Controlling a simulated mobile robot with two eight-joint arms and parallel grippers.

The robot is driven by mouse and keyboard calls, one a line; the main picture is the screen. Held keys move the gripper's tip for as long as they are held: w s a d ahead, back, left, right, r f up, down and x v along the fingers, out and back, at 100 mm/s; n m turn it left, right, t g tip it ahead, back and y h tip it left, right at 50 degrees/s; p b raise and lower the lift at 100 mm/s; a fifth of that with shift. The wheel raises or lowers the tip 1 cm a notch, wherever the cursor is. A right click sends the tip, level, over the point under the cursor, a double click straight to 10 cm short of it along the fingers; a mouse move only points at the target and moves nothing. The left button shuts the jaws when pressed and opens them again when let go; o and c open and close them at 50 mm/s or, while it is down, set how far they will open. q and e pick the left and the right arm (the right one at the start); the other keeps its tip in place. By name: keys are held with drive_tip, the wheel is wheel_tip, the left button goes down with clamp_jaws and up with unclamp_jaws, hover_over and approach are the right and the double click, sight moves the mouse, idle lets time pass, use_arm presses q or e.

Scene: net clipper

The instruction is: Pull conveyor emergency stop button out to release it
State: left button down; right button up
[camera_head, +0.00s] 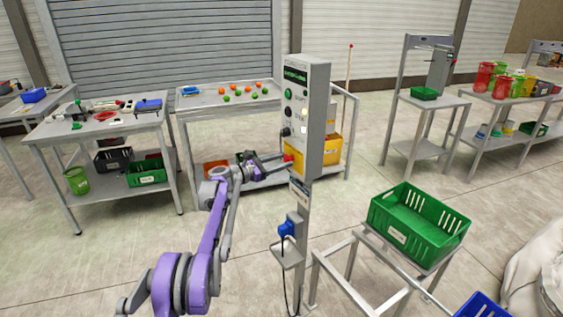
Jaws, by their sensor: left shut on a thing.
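The grey control box (312,115) stands on a post in the middle of the view, with a dark display, green buttons and a white button on its front. The red emergency stop button (289,157) is low on the front of the box and partly covered by my gripper. My left arm comes in from the lower left, and my left gripper (284,160) is at the red button, shut on it. The finger detail is too small to make out. My right gripper is not in view.
A green crate (392,217) sits on a metal stand right of the post, and a blue crate (480,306) is at the lower right. A blue plug-like part (286,229) hangs on the post. Tables with tools and balls stand behind. Open floor lies at left.

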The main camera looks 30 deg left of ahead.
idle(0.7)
use_arm(q)
drive_tip(key=shift+s+a, duration=0.3)
drive_tip(key=shift+s, duration=0.35)
drive_tip(key=c, duration=0.7)
unclamp_jaws()
drive_tip(key=o, duration=0.4)
drive_tip(key=b+v, duration=0.1)
drive_tip(key=v, duration=1)
